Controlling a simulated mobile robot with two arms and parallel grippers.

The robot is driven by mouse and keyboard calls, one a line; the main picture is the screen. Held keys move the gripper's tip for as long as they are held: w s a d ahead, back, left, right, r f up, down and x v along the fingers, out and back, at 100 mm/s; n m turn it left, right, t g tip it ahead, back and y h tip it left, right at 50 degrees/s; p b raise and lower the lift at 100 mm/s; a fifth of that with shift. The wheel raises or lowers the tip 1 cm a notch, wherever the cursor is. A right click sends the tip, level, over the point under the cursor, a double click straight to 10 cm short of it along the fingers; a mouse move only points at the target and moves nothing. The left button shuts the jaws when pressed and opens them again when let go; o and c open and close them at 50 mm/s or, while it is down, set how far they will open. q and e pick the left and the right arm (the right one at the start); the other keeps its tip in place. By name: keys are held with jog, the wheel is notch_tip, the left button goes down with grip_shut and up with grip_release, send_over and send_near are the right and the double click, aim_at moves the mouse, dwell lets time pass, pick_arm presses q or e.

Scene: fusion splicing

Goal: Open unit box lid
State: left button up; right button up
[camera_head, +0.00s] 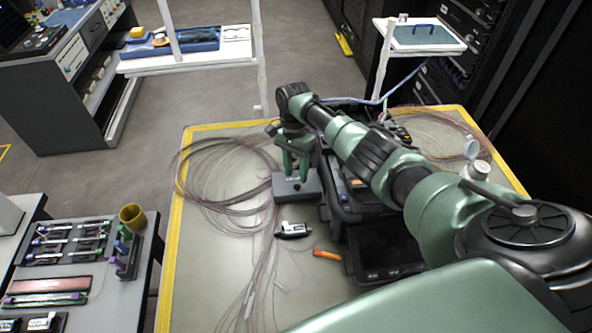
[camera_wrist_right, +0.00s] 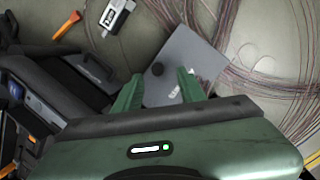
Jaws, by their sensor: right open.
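The unit box appears to be the small grey box (camera_head: 298,190) on the work table, left of the black splicer machine. From above, in the right wrist view, its flat grey top (camera_wrist_right: 192,55) has a round dark knob (camera_wrist_right: 157,69) and a small white label. My right gripper (camera_head: 293,168) points down over the box. In the right wrist view its two green fingers (camera_wrist_right: 157,84) are apart, one on each side of the knob, with nothing between them but the knob's area. I cannot tell whether they touch the top. My left gripper is not in view.
The black splicer (camera_head: 352,190) stands close to the right of the box. A white-and-black tool (camera_head: 293,231) and an orange-handled tool (camera_head: 326,254) lie in front. Loose fibre coils (camera_head: 222,180) spread at the left. A side table (camera_head: 95,290) holds tools and a yellow cup (camera_head: 132,216).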

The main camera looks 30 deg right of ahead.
aim_at(295, 180)
jog(key=b+v, duration=0.1)
jog(key=v, duration=0.6)
jog(key=shift+r, duration=0.4)
jog(key=shift+w+d, duration=0.1)
